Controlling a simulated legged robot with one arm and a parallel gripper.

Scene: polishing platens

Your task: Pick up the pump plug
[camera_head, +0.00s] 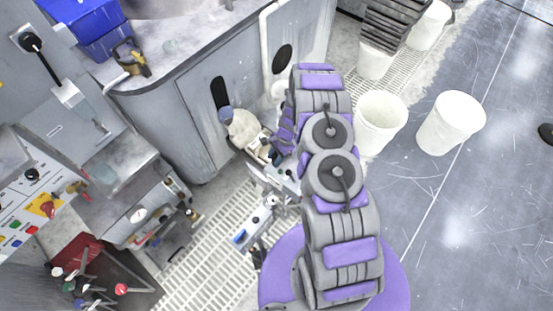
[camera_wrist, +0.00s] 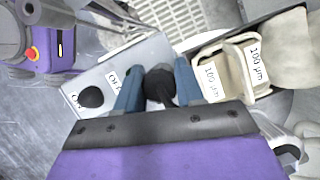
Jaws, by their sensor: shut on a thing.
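In the wrist view, a rounded black plug (camera_wrist: 159,88) sits between the two blue-grey fingers of my gripper (camera_wrist: 158,74). The fingers are shut on its sides. It is over a pale panel (camera_wrist: 130,58) with printed labels, partly covered by the fingers. I cannot tell whether the plug still touches the panel. A second black plug or knob (camera_wrist: 92,97) sits on the panel to the left of my gripper. In the head view, my arm hides the fingertips and the held plug.
Pale containers labelled 100 µm (camera_wrist: 210,80) stand close right of my gripper. White buckets (camera_head: 451,123) stand on the right floor. A grey cabinet (camera_head: 190,110) is at the back left. A control panel (camera_head: 30,208) is at the left edge. The right floor is mostly clear.

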